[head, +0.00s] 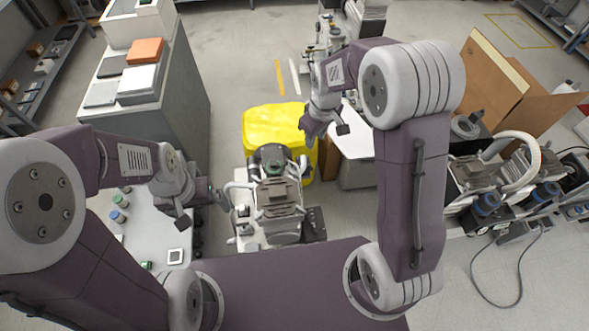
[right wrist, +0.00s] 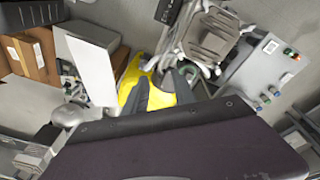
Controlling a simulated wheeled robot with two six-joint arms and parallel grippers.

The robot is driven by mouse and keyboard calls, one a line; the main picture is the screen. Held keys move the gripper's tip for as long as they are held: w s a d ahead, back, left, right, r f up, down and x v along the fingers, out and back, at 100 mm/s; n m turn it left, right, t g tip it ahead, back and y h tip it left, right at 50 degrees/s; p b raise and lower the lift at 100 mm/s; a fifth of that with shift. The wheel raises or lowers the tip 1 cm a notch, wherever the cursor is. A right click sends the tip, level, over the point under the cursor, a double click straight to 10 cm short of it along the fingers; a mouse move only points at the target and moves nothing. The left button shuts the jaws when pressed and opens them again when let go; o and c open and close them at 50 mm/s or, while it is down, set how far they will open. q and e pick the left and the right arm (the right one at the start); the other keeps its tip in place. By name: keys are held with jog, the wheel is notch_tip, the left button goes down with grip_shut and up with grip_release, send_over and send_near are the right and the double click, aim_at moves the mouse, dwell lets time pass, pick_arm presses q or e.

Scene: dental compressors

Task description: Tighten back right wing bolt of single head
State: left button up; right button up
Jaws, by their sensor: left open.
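The single-head compressor (head: 277,196) stands in the lower middle of the head view, with a grey finned head and a dark round part at its far side. It also shows at the top of the right wrist view (right wrist: 208,38). Its wing bolts are too small to make out. My left gripper (head: 203,211) is open and empty, just left of the compressor. My right gripper (head: 326,133) is open and empty, above and beyond the compressor to the right. Its two dark fingers (right wrist: 162,88) stand apart over the yellow object in the right wrist view.
A yellow covered object (head: 268,124) stands right behind the compressor. A light table with knobs (head: 140,222) is at left, and a grey cabinet (head: 185,90) with boxes behind it. More compressors (head: 490,185) and cardboard (head: 500,80) stand at right.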

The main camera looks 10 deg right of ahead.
jog(key=w+a+f+n+g, duration=0.1)
jog(key=w+a+f, duration=0.3)
jog(key=f, duration=0.2)
jog(key=n+g+p, duration=0.1)
send_near(294, 173)
notch_tip(294, 173, down, 8)
jog(key=shift+f+p, duration=0.25)
jog(key=shift+p, duration=0.4)
grip_shut()
